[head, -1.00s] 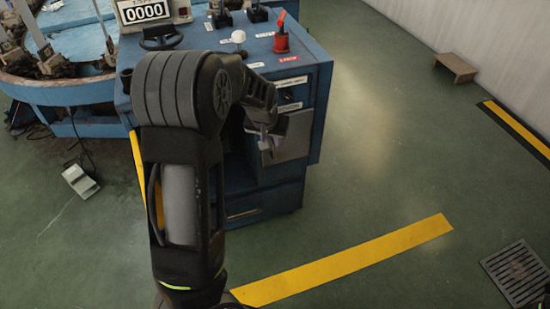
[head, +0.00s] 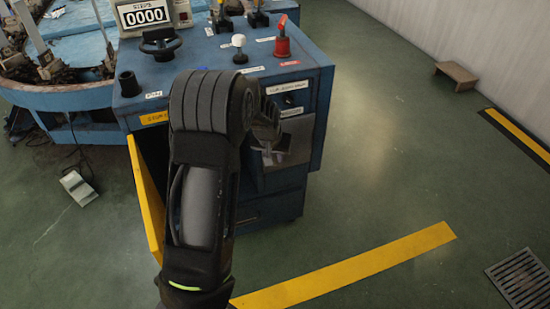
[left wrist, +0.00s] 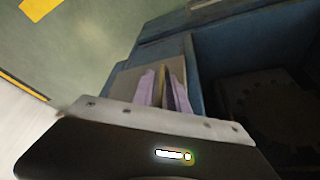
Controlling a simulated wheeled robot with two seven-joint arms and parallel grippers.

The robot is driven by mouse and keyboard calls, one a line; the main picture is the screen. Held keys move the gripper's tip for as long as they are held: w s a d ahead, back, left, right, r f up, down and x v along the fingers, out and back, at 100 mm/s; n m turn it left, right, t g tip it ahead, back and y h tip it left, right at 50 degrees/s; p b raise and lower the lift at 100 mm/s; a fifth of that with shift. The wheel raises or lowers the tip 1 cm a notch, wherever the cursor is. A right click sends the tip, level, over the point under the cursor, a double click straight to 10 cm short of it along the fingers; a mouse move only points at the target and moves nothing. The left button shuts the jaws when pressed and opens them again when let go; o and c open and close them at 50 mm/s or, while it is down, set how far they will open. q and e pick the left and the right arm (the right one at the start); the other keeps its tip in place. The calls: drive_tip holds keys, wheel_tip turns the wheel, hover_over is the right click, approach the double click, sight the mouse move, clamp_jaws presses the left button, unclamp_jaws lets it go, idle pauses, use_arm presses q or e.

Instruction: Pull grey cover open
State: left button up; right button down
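The grey cover (head: 299,138) is a flat metal panel on the right part of the blue console's front, below a labelled drawer-like panel. My left gripper (head: 272,152) is at the cover's left part, with its fingers in front of it. In the left wrist view, the two pale fingers (left wrist: 166,88) lie close together against the grey-brown cover (left wrist: 122,82), with a thin brownish strip between them. I cannot tell whether they grip it. My left forearm hides the middle of the console front. My right gripper is out of view.
The blue console (head: 205,55) carries a counter display (head: 146,14), a black handwheel (head: 159,42), a white knob (head: 239,45) and a red lever (head: 282,44). A yellow panel (head: 146,200) stands out at its left.

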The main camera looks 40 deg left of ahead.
use_arm(q)
clamp_jaws()
idle(1.5)
